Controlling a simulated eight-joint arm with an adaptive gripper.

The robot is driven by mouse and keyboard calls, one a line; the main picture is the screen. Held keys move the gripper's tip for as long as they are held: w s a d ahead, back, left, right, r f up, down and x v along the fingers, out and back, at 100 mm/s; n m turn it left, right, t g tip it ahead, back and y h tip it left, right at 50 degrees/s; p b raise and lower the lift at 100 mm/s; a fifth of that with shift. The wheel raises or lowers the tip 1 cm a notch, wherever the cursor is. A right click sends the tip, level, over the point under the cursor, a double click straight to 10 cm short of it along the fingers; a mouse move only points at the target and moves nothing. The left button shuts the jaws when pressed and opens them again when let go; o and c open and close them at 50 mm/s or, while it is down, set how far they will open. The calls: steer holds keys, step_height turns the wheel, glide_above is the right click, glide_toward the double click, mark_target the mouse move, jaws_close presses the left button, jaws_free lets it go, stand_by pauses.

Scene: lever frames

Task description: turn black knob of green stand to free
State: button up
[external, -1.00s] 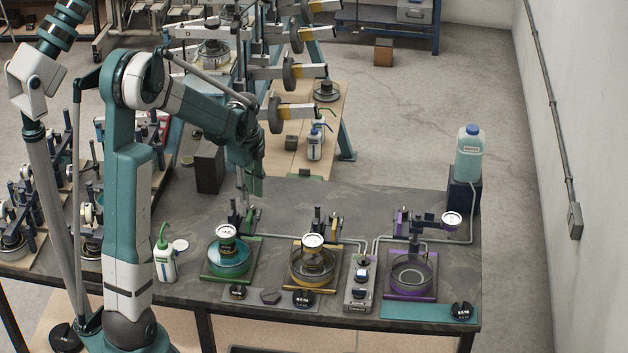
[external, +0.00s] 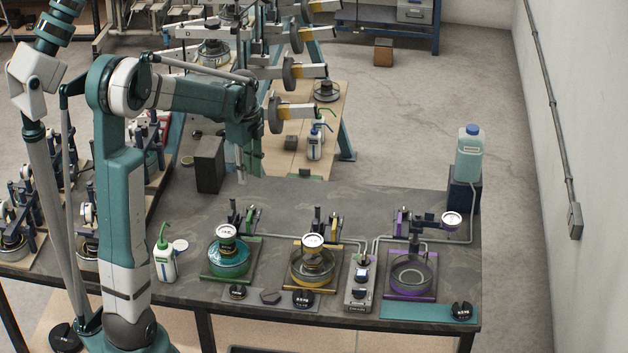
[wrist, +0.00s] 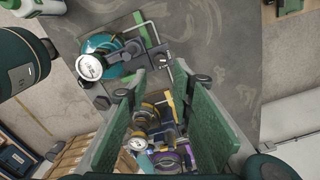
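The green stand (external: 205,277) is on the dark bench, with a glass dish of teal liquid and a round white dial (external: 227,232). A small black knob (external: 237,292) sits in front of its base; its marking is too small to read. My gripper (external: 248,178) is above the bench, behind and higher than the stand, touching nothing. In the wrist view, my gripper's (wrist: 157,88) two green fingers are spread apart with nothing between them. The green stand (wrist: 143,28) shows there at upper left, beyond the left finger. The knob's turn position cannot be read.
A yellow stand (external: 293,283) and a purple stand (external: 392,294) stand to the right, with a grey switch box (external: 357,298) between them. A white bottle (external: 165,262) with a green spout is left of the green stand. The bench behind the stands is mostly clear.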

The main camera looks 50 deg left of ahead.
steer(key=shift+o, duration=0.8)
steer(key=n+p, duration=0.3)
steer(key=n, duration=1.1)
glide_above(253, 207)
steer(key=shift+a+f, duration=0.1)
steer(key=shift+f, duration=2.1)
steer(key=shift+f, duration=0.15)
steer(key=shift+f, duration=3.75)
